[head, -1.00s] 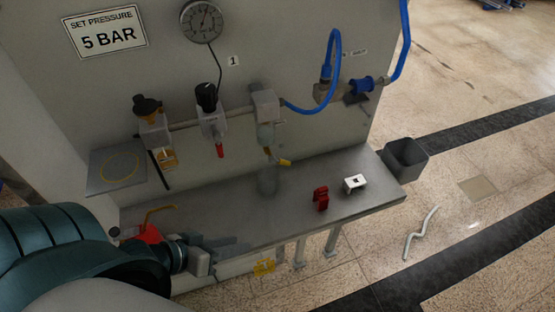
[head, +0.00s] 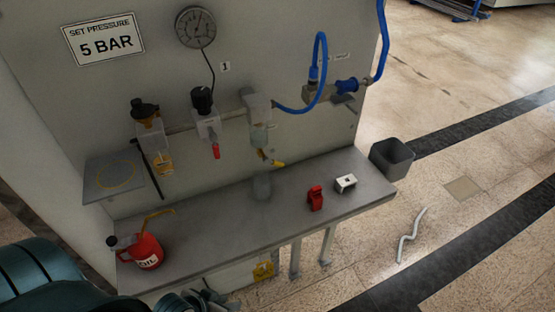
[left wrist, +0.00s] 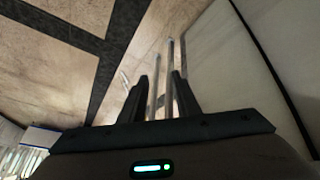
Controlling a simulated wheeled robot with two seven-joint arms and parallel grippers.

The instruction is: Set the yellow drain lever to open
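The yellow drain lever (head: 277,163) sticks out to the right below the grey filter bowl (head: 260,137) on the panel. It is small and tilts slightly down to the right. A clear grey cup (head: 262,185) stands on the shelf under it. My left gripper (head: 215,300) is low at the bottom edge of the head view, below the shelf front and well away from the lever. In the left wrist view its two dark fingers (left wrist: 160,90) stand apart with nothing between them; the lever is not in that view. My right gripper is not in view.
The shelf (head: 225,215) holds a red oil can (head: 147,251), a red part (head: 315,198) and a white block (head: 346,183). A red-tipped regulator (head: 207,122) and an amber-bowled unit (head: 153,135) hang left of the filter. A blue hose (head: 321,75) loops right. A grey bin (head: 392,158) stands right.

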